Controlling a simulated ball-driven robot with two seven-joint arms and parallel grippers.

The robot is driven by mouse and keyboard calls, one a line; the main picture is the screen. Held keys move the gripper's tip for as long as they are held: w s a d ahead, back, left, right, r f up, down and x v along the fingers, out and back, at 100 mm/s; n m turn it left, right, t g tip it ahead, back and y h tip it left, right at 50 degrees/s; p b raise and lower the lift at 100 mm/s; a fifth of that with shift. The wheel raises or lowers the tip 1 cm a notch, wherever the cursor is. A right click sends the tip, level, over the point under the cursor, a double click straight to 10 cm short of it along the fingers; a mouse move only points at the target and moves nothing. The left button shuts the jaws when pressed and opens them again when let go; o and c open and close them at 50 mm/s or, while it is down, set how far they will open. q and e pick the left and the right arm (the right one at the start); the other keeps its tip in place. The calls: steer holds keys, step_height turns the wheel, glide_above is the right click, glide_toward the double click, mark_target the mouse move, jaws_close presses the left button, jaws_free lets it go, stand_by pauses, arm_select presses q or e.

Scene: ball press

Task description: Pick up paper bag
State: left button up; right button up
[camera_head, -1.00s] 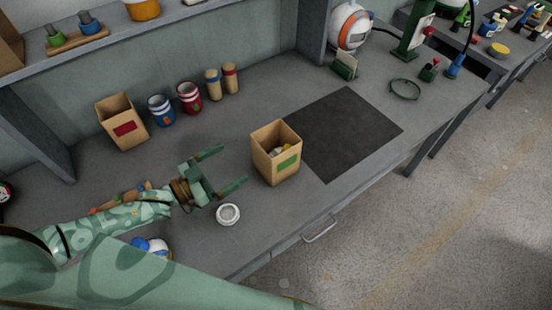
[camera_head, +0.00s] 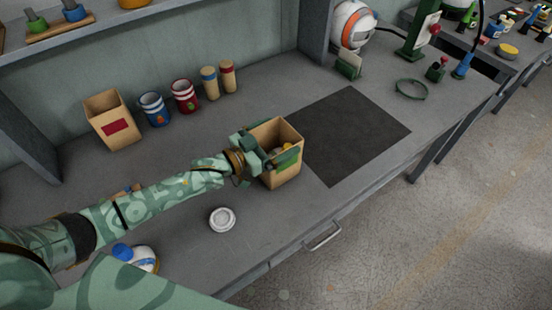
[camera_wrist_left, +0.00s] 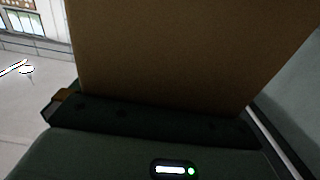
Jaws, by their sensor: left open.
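Whether the fingers touch the bag I cannot tell. In the left wrist view the brown bag wall (camera_wrist_left: 180,50) fills most of the picture, close in front of the palm. A second paper bag (camera_head: 107,107) with a red label stands at the back left. My right gripper is not in view.
A dark mat (camera_head: 350,135) lies just right of the near bag. A white round lid (camera_head: 222,219) lies in front of my left arm. Blue (camera_head: 155,112) and red (camera_head: 185,97) cans and two wooden cylinders stand at the back. A green ring (camera_head: 411,90) lies far right.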

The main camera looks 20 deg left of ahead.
arm_select(q)
steer(key=shift+s+r, duration=0.1)
steer(key=c, duration=0.8)
steer(key=shift+r, duration=0.1)
steer(key=shift+c, duration=0.2)
